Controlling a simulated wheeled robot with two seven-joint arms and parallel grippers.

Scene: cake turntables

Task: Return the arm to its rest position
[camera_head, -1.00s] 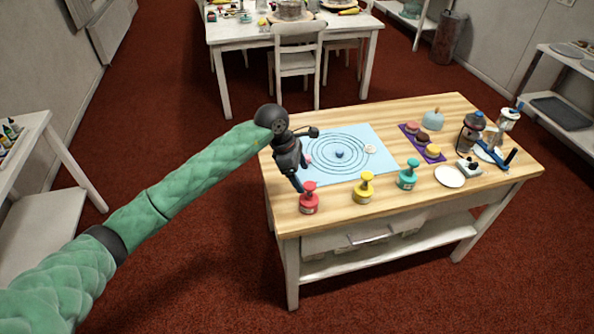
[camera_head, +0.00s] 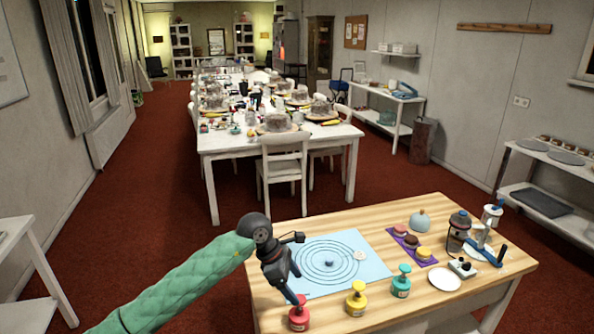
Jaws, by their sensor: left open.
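My left arm comes in from the lower left in a green padded sleeve. My left gripper (camera_head: 292,285) is open, dark and pointed down, over the left edge of the light-blue mat (camera_head: 345,275) with dark rings. I see nothing held between the fingers. My right gripper is not in view.
A white chair (camera_head: 284,167) stands at the long table behind. Red carpet lies left.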

